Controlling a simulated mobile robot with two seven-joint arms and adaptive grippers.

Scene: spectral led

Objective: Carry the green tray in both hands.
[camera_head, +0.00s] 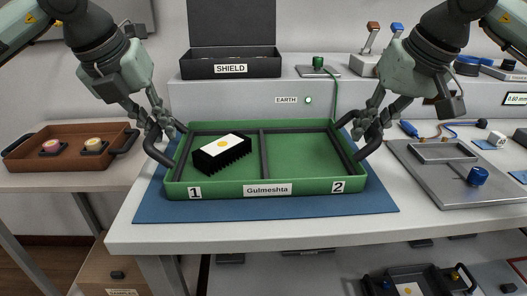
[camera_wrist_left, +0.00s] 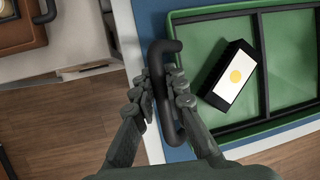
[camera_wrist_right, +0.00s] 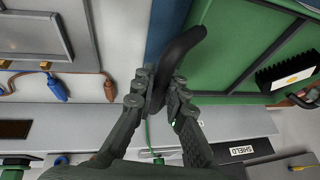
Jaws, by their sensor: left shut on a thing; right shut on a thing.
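The green tray (camera_head: 300,158) is over the blue mat on the white table, with two compartments marked 1 and 2 and a label reading Gulmeshta. A black finned block (camera_head: 221,153) with a white top and yellow dot lies askew in compartment 1. Compartment 2 is empty. My left gripper (camera_head: 165,132) is shut on the tray's left black handle (camera_wrist_left: 164,90). My right gripper (camera_head: 370,130) is shut on the right black handle (camera_wrist_right: 175,65). I cannot tell whether the tray touches the mat.
A brown tray (camera_head: 60,163) with two round pieces stands on a side table at left. A grey metal tray (camera_head: 440,180) with a blue knob lies to the right. Behind are an open black SHIELD box (camera_head: 231,68) and a green EARTH plug (camera_head: 318,62) with its wire.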

